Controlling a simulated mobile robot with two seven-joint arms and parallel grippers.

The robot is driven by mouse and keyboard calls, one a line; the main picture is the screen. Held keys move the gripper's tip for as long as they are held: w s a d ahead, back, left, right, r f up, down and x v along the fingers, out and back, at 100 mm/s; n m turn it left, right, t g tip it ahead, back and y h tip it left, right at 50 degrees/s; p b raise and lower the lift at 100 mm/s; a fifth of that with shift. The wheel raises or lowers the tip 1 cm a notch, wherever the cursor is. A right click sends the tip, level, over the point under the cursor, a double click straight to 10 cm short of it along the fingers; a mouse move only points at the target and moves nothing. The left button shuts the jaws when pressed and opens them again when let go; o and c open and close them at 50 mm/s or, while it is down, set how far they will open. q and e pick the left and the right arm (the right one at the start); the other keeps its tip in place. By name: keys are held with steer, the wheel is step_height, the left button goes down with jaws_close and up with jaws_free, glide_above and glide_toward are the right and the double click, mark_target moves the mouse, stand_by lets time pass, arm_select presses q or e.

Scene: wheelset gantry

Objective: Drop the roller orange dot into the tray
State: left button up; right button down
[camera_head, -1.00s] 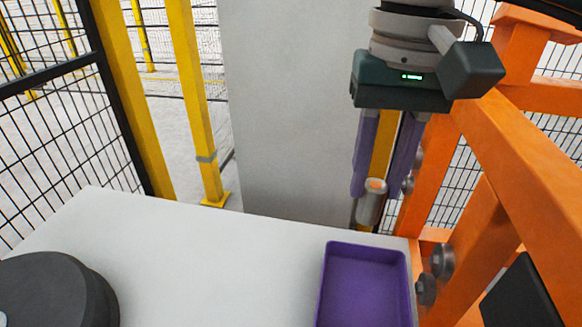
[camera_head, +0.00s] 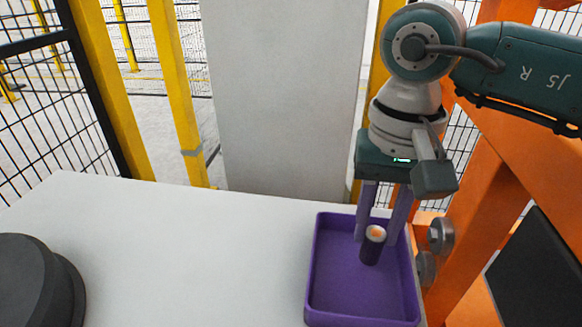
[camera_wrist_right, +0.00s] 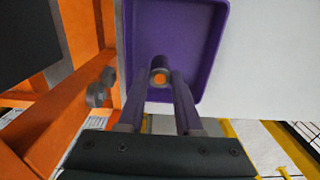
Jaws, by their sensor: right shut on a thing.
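The roller with the orange dot (camera_head: 373,244) is a small grey cylinder with an orange spot on its upper end. My right gripper (camera_head: 376,238) is shut on it and points down, holding the roller over the far part of the purple tray (camera_head: 314,270). In the right wrist view, the roller (camera_wrist_right: 159,77) sits between the fingertips of the right gripper (camera_wrist_right: 160,80), with the tray (camera_wrist_right: 215,50) behind it. Whether the roller touches the tray floor is hard to tell. My left gripper is not in view.
The tray stands at the right end of a white table (camera_head: 190,250). A dark round object (camera_head: 40,280) sits at the table's left. An orange frame (camera_head: 480,200) with grey bolts (camera_head: 440,236) rises close to the tray's right. The table's middle is clear.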

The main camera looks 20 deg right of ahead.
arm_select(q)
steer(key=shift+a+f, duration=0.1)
arm_select(e)
steer(key=shift+f, duration=0.15)
steer(key=c, duration=0.5)
jaws_free()
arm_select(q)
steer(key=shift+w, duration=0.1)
arm_select(e)
step_height(320, 180, up, 10)
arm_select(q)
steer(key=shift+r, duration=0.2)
